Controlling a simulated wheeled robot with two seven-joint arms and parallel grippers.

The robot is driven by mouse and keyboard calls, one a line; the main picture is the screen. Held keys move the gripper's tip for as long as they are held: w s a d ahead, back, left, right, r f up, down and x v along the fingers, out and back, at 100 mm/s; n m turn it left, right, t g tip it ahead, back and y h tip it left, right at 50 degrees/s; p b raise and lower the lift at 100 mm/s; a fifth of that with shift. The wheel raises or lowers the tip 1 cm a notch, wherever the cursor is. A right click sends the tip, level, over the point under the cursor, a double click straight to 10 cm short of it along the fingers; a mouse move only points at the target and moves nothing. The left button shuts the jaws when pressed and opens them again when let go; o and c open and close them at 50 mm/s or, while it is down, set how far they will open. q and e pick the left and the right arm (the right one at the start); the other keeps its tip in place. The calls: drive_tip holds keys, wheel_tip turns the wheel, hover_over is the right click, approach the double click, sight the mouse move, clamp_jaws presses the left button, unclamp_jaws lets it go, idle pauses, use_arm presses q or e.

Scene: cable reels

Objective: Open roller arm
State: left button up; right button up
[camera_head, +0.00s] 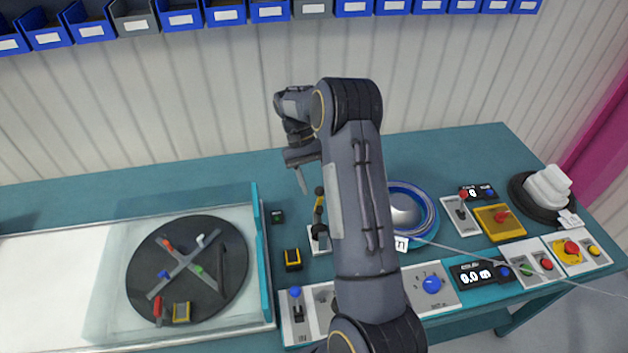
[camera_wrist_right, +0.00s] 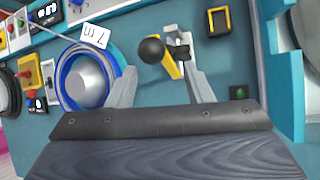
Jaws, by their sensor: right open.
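A yellow and black lever with a black ball knob, which looks like the roller arm (camera_head: 318,212), stands on a white base plate on the teal bench. In the right wrist view the lever (camera_wrist_right: 171,68) shows between my gripper's fingers, with its black ball in front. My right gripper (camera_head: 302,180) is just above and left of the lever in the head view; its fingers are open (camera_wrist_right: 163,78). I cannot tell any contact with the lever. My left gripper is not in view.
A blue-rimmed reel (camera_head: 428,210) with a tag sits right of the lever, partly behind my right arm. A yellow-black box (camera_head: 292,259) and a small dark box (camera_head: 278,217) lie left. A clear-walled enclosure (camera_head: 262,250) holds a black turntable (camera_head: 222,245). Control panels line the front edge.

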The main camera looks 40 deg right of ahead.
drive_tip(key=b+v, duration=0.1)
drive_tip(key=v, duration=0.6)
drive_tip(key=shift+w+r, duration=0.25)
drive_tip(key=shift+r, duration=0.1)
drive_tip(key=shift+d, duration=0.1)
